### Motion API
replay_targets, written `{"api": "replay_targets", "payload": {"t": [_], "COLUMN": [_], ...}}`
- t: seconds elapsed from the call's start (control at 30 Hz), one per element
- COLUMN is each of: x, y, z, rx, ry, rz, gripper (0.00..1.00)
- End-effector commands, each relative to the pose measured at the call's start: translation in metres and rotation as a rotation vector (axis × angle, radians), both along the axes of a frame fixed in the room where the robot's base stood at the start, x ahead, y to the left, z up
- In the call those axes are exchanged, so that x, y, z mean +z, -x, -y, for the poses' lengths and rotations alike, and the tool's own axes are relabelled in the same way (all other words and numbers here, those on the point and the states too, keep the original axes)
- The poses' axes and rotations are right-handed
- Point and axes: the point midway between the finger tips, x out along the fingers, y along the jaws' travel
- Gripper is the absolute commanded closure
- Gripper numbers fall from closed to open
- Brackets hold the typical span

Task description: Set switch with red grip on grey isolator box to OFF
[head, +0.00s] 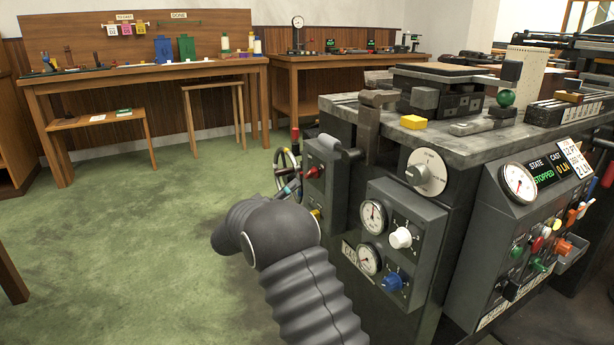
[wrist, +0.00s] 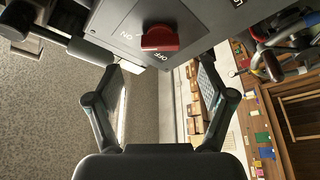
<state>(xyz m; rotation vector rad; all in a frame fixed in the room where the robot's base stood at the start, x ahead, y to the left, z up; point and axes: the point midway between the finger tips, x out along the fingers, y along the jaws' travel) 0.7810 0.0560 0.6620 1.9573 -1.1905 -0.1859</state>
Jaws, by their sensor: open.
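The grey isolator box (wrist: 128,22) is at the top of the wrist view, with the red grip (wrist: 160,38) on its face. The grip lies roughly across the picture, its left end beside the word ON; the word OFF is just below it. In the head view the isolator box (head: 327,185) is on the left side of the machine, with the red grip (head: 313,172) on its face. My gripper (wrist: 158,95) is open and empty, its fingers apart below the grip in the wrist picture and not touching it.
A handwheel (head: 288,172) is just left of the isolator box. A grey panel (head: 400,230) with gauges, a white knob and a blue knob is to its right. Wooden benches (head: 150,75) stand at the back. The green floor on the left is largely clear.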

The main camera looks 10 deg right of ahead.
Motion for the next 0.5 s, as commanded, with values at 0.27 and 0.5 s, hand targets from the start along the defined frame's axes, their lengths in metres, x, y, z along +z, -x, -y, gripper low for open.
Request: {"api": "replay_targets", "payload": {"t": [0.27,0.5], "x": [0.014,0.019], "y": [-0.026,-0.038], "z": [0.040,0.057], "rx": [-0.003,-0.001], "ry": [0.000,0.000], "rz": [-0.001,-0.002], "gripper": [0.19,0.19]}}
